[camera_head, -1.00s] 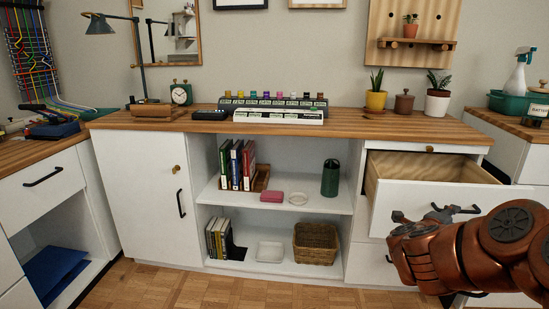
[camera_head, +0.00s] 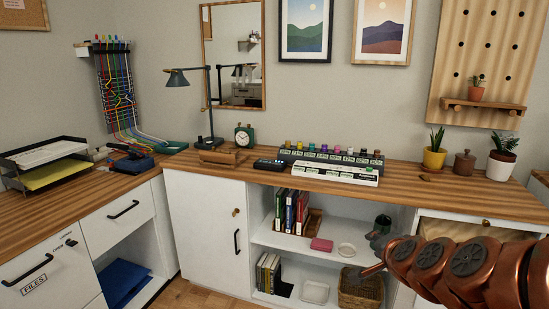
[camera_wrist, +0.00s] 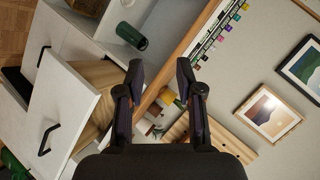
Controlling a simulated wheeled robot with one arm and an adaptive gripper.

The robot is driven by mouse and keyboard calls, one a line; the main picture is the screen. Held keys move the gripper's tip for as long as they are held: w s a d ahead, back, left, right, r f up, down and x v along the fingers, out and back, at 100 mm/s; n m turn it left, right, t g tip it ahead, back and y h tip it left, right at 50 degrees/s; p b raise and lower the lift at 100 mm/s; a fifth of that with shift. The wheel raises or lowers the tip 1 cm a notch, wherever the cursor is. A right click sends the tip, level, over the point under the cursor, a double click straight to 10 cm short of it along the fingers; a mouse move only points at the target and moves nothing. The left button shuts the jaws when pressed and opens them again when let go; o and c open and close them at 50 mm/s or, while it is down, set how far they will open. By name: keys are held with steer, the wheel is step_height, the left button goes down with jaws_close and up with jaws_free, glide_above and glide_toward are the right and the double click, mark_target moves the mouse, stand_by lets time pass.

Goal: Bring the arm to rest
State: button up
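My gripper (camera_wrist: 160,75) shows in the wrist view with its two dark fingers spread apart and nothing between them. In the head view my copper-coloured arm reaches in from the lower right, and the gripper (camera_head: 376,256) is small and partly hidden there, in front of the open shelves. The wrist view is tilted. It shows the drawer (camera_wrist: 70,103) standing open at the left, with the desk's wooden edge and the wall beyond the fingers.
The wooden desktop (camera_head: 440,190) holds a lamp (camera_head: 208,100), a clock (camera_head: 244,138), a labelled rack (camera_head: 330,162) and potted plants (camera_head: 434,155). Below are a cabinet door (camera_head: 205,230) and shelves with books (camera_head: 290,210) and a basket (camera_head: 361,290). A paper tray (camera_head: 50,160) stands at left.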

steer(key=s+a+r+n+g+y+p, duration=0.2)
steer(key=s+a+r+n+g+p, duration=0.15)
steer(key=s+a+p, duration=0.35)
steer(key=s+a+r+n+g+y+p, duration=0.1)
steer(key=s+a+r+n+g+p, duration=0.3)
steer(key=s, duration=0.5)
steer(key=s+d+r+n+g+h+p, duration=0.1)
steer(key=s+d+r+n+g+p, duration=0.1)
steer(key=s+p, duration=0.3)
steer(key=s+d+r+n+g+h+p, duration=0.1)
steer(key=s+d+r+n+g+p, duration=0.1)
steer(key=s, duration=1.2)
step_height(320, 180, up, 3)
steer(key=n+g+p, duration=0.1)
steer(key=g+p, duration=0.1)
steer(key=p, duration=0.1)
steer(key=shift+s+d+h+p, duration=0.25)
steer(key=shift+h+p, duration=0.05)
steer(key=shift+p, duration=0.1)
steer(key=shift+g, duration=0.25)
